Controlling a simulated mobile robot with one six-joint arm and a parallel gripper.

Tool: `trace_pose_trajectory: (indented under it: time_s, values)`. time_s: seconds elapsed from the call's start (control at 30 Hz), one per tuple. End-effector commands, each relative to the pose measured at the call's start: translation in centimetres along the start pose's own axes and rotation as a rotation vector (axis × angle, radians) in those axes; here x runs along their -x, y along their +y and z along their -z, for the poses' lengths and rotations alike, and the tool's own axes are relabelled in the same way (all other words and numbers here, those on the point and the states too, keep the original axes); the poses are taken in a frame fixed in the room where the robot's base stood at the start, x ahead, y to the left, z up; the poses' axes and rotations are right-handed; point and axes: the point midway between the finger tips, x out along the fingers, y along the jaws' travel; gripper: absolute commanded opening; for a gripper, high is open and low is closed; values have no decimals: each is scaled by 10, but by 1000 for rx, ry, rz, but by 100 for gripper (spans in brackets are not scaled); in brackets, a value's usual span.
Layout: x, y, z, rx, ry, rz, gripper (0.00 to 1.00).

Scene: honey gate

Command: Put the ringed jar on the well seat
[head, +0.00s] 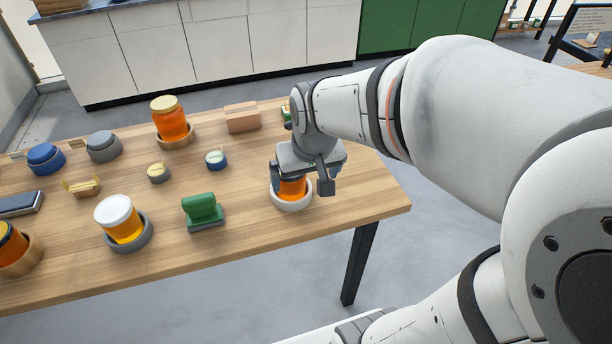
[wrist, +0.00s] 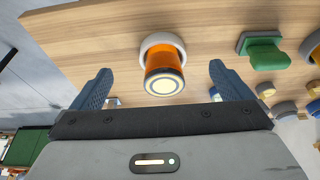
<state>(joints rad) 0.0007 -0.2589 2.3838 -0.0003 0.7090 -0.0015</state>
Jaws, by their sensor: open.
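The ringed jar (wrist: 164,82) has orange honey and a pale lid with a dark blue ring. In the wrist view it sits in a round white seat (wrist: 163,40). In the head view its orange body (head: 293,187) shows in the white seat (head: 291,204) near the table's right end, its lid hidden by my gripper. My gripper (head: 302,187) is open above and around the jar. In the wrist view the open fingers (wrist: 160,66) stand to either side of the jar, with gaps between. I cannot tell which seat is the well seat.
A white-lidded jar (head: 118,217) sits in a grey seat, a gold-lidded jar (head: 169,119) in a wooden seat. A green block-like object (head: 202,210) stands left of the white seat. Bare table (head: 375,193) lies to its right, up to the edge.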

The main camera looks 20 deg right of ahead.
Motion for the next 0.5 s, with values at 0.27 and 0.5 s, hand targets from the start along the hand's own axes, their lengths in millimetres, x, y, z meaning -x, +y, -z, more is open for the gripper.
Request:
trace_pose_trajectory:
  time_s: [0.27, 0.5]
  values:
    - [30, 0, -74, 1, -84, 0, 98]
    - [31, 0, -81, 1, -96, 0, 98]
